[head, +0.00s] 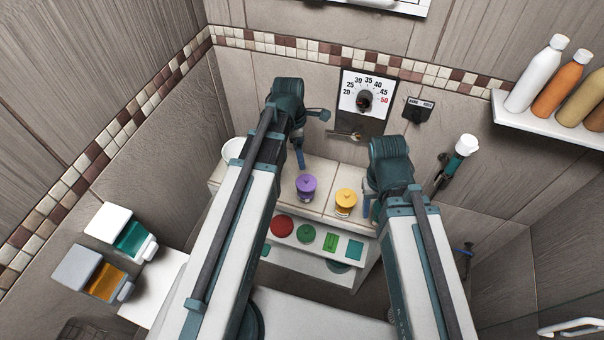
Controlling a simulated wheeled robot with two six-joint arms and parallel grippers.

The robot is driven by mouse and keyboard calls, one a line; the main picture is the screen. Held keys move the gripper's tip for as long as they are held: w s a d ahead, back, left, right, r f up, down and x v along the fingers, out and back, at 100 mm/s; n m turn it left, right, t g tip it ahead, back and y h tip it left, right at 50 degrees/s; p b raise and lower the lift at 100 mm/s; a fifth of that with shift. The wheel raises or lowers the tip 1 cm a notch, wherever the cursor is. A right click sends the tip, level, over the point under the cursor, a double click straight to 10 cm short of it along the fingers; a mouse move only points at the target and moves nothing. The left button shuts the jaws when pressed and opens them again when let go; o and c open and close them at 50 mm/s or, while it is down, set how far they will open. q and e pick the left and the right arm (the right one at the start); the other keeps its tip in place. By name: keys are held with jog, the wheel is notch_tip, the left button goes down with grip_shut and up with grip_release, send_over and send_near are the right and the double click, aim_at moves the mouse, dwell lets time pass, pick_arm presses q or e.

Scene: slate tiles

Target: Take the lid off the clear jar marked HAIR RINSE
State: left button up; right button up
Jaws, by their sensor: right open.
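Two small knobbed-lid jars stand on the tiled ledge: one with a purple lid (306,184) and one with a yellow lid (346,197). Their labels are too small to read, so I cannot tell which is marked HAIR RINSE. Both lids appear to be on. My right gripper (369,190) is open, just right of the yellow-lidded jar and apart from it, partly hidden by its own wrist. My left gripper (301,152) is above and behind the purple-lidded jar, not touching it. Its jaws do not show clearly.
A white bowl (232,149) sits at the ledge's left end, partly behind my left arm. A lower shelf (310,250) holds red and green items. A dial plate (364,120) is on the wall behind. Bottles stand on the right shelf (545,125); dispensers (120,232) hang at left.

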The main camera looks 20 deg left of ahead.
pick_arm(q)
jog(key=b, duration=0.9)
send_over(306, 178)
jog(key=f, duration=0.8)
jog(key=shift+s+a+f, duration=0.2)
jog(key=shift+a+f, duration=0.05)
jog(key=shift+a, duration=0.1)
jog(key=shift+f, duration=0.15)
jog(key=f+b, duration=0.5)
jog(key=shift+w+d, duration=0.2)
jog(key=shift+d, duration=0.1)
jog(key=shift+r, duration=0.1)
grip_shut()
